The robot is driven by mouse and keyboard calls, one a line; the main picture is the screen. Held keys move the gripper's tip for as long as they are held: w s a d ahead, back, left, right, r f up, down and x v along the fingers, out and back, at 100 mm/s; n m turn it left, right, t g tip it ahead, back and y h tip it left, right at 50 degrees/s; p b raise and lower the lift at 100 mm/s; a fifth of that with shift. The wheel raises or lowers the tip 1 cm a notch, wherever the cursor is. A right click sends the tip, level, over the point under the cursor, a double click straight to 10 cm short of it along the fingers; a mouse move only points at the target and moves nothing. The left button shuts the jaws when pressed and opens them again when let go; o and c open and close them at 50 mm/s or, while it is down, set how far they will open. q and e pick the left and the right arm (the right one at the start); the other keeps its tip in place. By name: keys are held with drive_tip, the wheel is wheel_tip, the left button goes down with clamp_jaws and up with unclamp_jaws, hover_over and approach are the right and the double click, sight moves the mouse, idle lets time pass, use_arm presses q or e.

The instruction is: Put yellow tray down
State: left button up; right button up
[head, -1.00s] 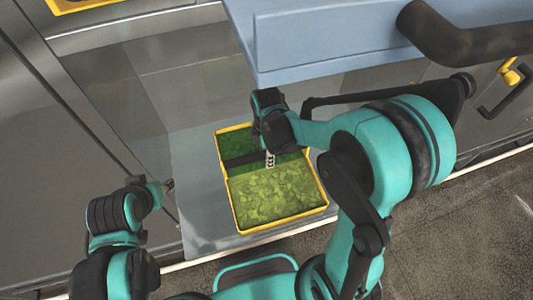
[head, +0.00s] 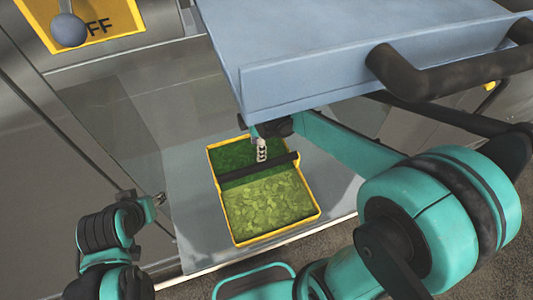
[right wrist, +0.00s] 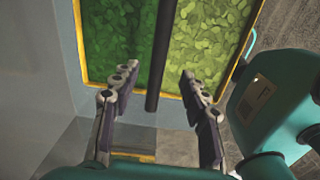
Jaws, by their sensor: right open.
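The yellow tray (head: 278,231) sits on a grey shelf (head: 190,215), with green leafy contents, darker on its far side and lighter on its near side. A dark bar (head: 240,175) crosses it between the two. My right gripper (head: 262,152) is over the tray's far part. In the right wrist view its two fingers (right wrist: 158,73) are spread apart, one on each side of the bar (right wrist: 162,55), and hold nothing. Whether the bar lies between them in depth is unclear. My left gripper (head: 160,198) is left of the tray, apart from it; its fingers are too small to read.
A large blue-grey block (head: 360,50) with a black handle (head: 450,70) overhangs the tray's far right side. A yellow panel (head: 95,22) with a lever is at top left. Grey metal walls stand to the left. The shelf left of the tray is free.

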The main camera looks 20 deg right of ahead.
drive_tip(key=s+d+r+m+t, duration=0.1)
drive_tip(key=s+d+m+t, duration=0.1)
drive_tip(key=m, duration=0.7)
drive_tip(key=s+d+r+m+t, duration=0.2)
drive_tip(key=s+m+t, duration=0.3)
drive_tip(key=s+m, duration=0.2)
drive_tip(key=shift+s+d+m, duration=0.15)
drive_tip(key=shift+d+m, duration=0.1)
drive_tip(key=shift+m, duration=0.65)
drive_tip(key=shift+f, duration=0.15)
wheel_tip(320, 180, down, 12)
drive_tip(key=b, duration=1.2)
drive_tip(key=shift+f+b, duration=0.25)
drive_tip(key=shift+b, duration=0.15)
